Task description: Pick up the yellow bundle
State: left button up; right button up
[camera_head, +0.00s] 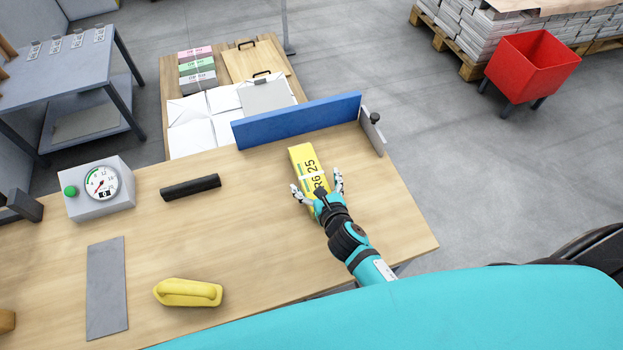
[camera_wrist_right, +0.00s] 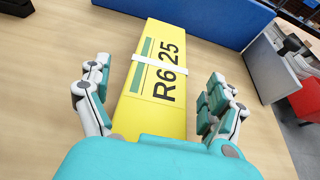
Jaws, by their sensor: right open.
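The yellow bundle (camera_head: 303,159) lies on the wooden table in front of the blue board, marked "R6 25" with a white band around it. It also fills the middle of the right wrist view (camera_wrist_right: 160,75). My right gripper (camera_head: 317,186) is open, with one finger on each side of the bundle's near part. In the right wrist view the gripper (camera_wrist_right: 160,95) shows gaps between both fingers and the bundle's sides. The bundle's near end is hidden by the gripper's palm. My left gripper is not in view.
A blue board (camera_head: 297,119) stands behind the bundle, with a grey end plate (camera_head: 372,131) at its right. The table (camera_head: 240,220) is clear around the bundle.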

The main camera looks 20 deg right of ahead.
aim_at(313, 180)
jog(key=shift+x, duration=1.05)
jog(key=c, duration=1.6)
jog(key=shift+r, duration=0.1)
jog(key=shift+c, duration=0.7)
notch_tip(313, 180, up, 9)
jog(key=p, duration=0.3)
jog(key=shift+w, duration=0.1)
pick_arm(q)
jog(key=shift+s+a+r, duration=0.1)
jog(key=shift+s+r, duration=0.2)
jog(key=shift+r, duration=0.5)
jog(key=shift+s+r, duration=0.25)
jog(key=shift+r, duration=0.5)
pick_arm(e)
jog(key=shift+r, duration=0.55)
